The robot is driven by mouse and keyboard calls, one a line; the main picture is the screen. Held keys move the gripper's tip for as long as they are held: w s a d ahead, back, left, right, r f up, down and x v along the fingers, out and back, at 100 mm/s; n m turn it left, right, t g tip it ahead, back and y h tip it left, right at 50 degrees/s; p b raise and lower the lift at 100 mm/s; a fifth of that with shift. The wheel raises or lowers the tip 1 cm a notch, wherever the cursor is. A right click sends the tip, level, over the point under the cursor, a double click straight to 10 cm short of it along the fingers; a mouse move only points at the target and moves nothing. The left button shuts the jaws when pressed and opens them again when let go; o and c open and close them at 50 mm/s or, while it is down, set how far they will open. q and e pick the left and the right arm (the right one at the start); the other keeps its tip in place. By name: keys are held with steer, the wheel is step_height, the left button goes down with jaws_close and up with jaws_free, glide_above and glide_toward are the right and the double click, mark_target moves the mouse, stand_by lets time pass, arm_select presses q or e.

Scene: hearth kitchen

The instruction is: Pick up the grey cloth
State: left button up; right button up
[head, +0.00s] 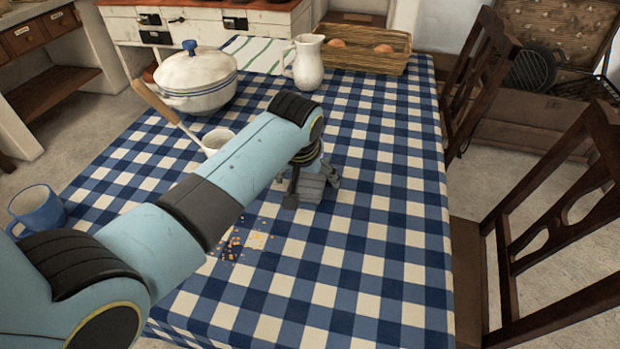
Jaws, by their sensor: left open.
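The grey cloth (312,188) appears as a small grey patch on the blue and white checked tablecloth, right under my left gripper (311,190). The gripper hides part of it, and its outline is hard to tell from the grey fingers. My left arm reaches in from the lower left, and the gripper points down with its fingers open, one on each side of the grey patch. I cannot tell whether the fingers touch the cloth. My right gripper is not in view.
Orange crumbs (240,241) lie nearer me. A blue mug (38,209) is at left. Chairs (550,220) stand at right; the table's right side is clear.

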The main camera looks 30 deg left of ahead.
arm_select(q)
steer(key=shift+w+f, duration=0.15)
steer(key=shift+f, duration=0.1)
steer(key=c, duration=1.3)
steer(key=shift+r, duration=0.1)
